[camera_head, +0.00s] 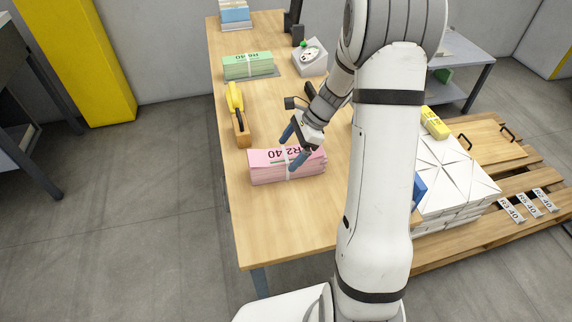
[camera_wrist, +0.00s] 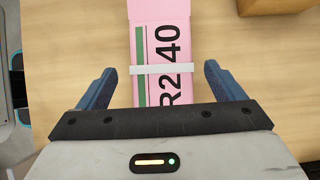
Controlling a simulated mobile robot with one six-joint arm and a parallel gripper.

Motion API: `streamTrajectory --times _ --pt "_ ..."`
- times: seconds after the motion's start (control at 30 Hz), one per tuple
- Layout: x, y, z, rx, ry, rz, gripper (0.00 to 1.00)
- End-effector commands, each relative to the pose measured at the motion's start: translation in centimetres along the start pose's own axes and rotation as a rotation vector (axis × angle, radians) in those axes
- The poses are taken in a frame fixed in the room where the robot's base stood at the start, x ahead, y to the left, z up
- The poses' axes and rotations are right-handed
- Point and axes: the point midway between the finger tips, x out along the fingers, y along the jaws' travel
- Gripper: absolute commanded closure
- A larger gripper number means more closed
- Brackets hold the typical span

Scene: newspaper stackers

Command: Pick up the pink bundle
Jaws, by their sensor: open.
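The pink bundle (camera_head: 284,168) lies on the wooden table, a stack with a white band around it and "R2 40" printed on top. In the wrist view the pink bundle (camera_wrist: 147,15) runs up the picture between the fingers, its white band (camera_wrist: 164,69) level with the fingertips. My gripper (camera_head: 292,145) is open over the bundle, its blue fingers pointing down at it. In the wrist view my gripper (camera_wrist: 157,72) has one finger on each side of the bundle, with a gap on both sides. I cannot tell how far the fingertips reach down beside it.
A pallet (camera_head: 440,250) with white stacks (camera_head: 450,180) is at the right. The table's front left is clear.

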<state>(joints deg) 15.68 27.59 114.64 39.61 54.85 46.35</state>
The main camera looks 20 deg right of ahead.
Motion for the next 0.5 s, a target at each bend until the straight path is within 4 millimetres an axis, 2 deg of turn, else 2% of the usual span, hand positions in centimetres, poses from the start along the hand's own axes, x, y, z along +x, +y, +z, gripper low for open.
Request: streamTrajectory --times 0.3,0.5 --pt "4.3 -0.2 -0.3 -0.002 0.0 0.002 0.11" --pt "5.1 -0.2 -0.2 -0.003 0.001 0.0 0.11"
